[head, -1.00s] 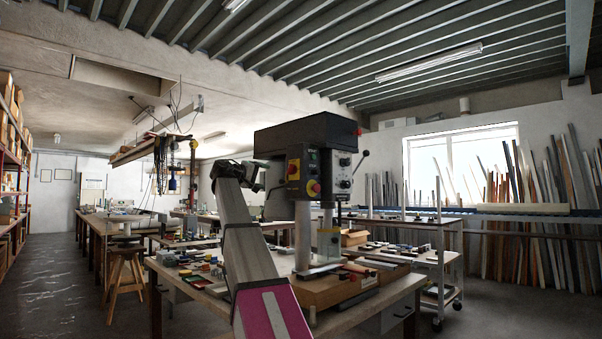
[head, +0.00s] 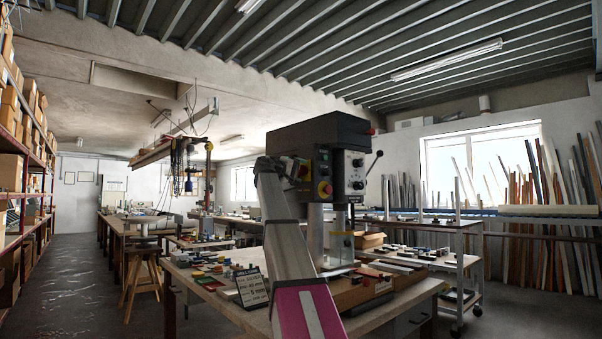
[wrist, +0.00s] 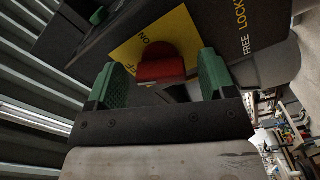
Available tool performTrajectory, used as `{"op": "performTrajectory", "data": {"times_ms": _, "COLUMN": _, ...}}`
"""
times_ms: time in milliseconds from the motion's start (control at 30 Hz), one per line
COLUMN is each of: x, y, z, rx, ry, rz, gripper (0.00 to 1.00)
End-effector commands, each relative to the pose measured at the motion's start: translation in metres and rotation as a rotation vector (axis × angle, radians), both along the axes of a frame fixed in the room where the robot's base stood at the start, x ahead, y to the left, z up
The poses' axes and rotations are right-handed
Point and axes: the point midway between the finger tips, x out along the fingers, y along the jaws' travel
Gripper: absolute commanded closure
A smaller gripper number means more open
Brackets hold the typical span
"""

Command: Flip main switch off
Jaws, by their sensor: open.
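The drill press (head: 335,140) stands on the workbench, with a dark head and controls on its front and side. In the wrist view a red switch knob (wrist: 160,66) sits on a yellow plate (wrist: 135,55) with partly hidden ON and OFF lettering. My gripper (wrist: 158,78) is open, with one green-padded finger on each side of the red knob. I cannot tell whether the pads touch it. In the head view my gripper (head: 280,166) is at the left side of the drill head, and my arm hides part of the machine.
A stool (head: 142,280) stands left, beside open floor. Shelves (head: 20,170) line the left wall.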

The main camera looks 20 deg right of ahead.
Motion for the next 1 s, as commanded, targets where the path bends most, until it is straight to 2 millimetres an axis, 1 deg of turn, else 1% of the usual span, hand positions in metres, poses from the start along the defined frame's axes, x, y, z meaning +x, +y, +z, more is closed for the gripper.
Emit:
{"op": "performTrajectory", "data": {"times_ms": 33, "x": 0.0018, "y": -0.0046, "z": 0.0002, "rx": 0.0, "ry": 0.0, "rz": -0.001, "gripper": 0.23}}
{"op": "performTrajectory", "data": {"times_ms": 133, "x": 0.003, "y": -0.0089, "z": -0.0001, "rx": 0.0, "ry": 0.0, "rz": -0.001, "gripper": 0.23}}
{"op": "performTrajectory", "data": {"times_ms": 433, "x": 0.0034, "y": -0.0099, "z": -0.0004, "rx": 0.0, "ry": 0.0, "rz": 0.0, "gripper": 0.23}}
{"op": "performTrajectory", "data": {"times_ms": 467, "x": 0.0034, "y": -0.0099, "z": -0.0004, "rx": 0.0, "ry": 0.0, "rz": 0.0, "gripper": 0.33}}
{"op": "performTrajectory", "data": {"times_ms": 500, "x": 0.0034, "y": -0.0099, "z": -0.0004, "rx": 0.0, "ry": 0.0, "rz": 0.0, "gripper": 0.46}}
{"op": "performTrajectory", "data": {"times_ms": 567, "x": 0.0034, "y": -0.0099, "z": -0.0004, "rx": 0.0, "ry": 0.0, "rz": 0.0, "gripper": 0.66}}
{"op": "performTrajectory", "data": {"times_ms": 600, "x": 0.0034, "y": -0.0098, "z": -0.0004, "rx": 0.0, "ry": 0.0, "rz": 0.0, "gripper": 0.73}}
{"op": "performTrajectory", "data": {"times_ms": 833, "x": 0.0033, "y": -0.0097, "z": -0.0003, "rx": -0.011, "ry": 0.033, "rz": 0.0, "gripper": 0.73}}
{"op": "performTrajectory", "data": {"times_ms": 1000, "x": 0.0032, "y": -0.0097, "z": 0.0002, "rx": -0.061, "ry": 0.17, "rz": 0.0, "gripper": 0.73}}
